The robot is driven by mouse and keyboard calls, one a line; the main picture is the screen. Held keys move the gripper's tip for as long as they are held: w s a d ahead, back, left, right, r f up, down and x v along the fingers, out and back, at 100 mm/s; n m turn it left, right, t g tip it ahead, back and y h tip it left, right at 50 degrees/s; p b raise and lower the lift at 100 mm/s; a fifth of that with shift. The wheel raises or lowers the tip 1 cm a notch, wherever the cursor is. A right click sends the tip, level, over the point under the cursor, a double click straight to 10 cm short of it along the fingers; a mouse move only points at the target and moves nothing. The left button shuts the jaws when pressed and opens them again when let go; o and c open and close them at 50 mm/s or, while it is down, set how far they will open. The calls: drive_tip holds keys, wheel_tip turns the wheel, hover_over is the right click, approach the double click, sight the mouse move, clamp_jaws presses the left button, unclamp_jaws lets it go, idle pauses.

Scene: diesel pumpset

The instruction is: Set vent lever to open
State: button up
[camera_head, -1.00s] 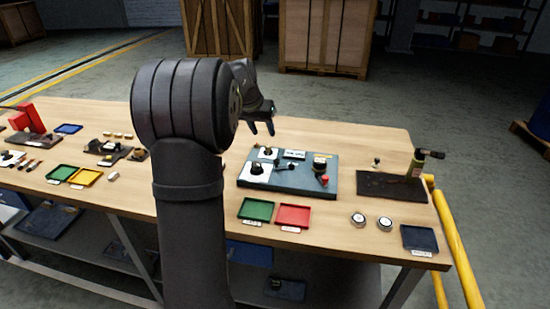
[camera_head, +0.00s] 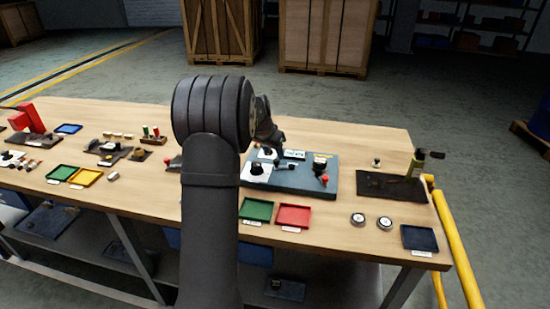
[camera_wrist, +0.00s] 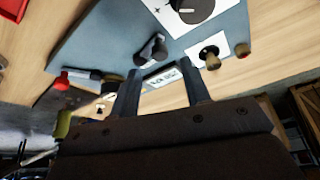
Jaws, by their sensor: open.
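The blue-grey panel (camera_head: 300,184) lies on the bench, right of my arm. It bears several controls, and I cannot read which one is marked as the vent lever. A small black lever (camera_wrist: 152,50) stands near the panel's middle. A brown-tipped knob or lever (camera_wrist: 210,60) stands on a white plate near the panel's far edge. A red-tipped lever (camera_head: 323,180) sits at the panel's right side. My gripper (camera_wrist: 160,68) is open and empty, above the panel's far edge, its fingers on either side of a white label (camera_wrist: 162,77). In the head view my arm partly hides it.
A green tray (camera_head: 257,210) and a red tray (camera_head: 293,216) lie in front. A dark mat (camera_head: 385,187) with a bottle (camera_head: 416,165) lies to the right.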

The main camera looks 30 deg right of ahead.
sight(276, 160)
drive_tip(key=shift+x, duration=2.1)
clamp_jaws()
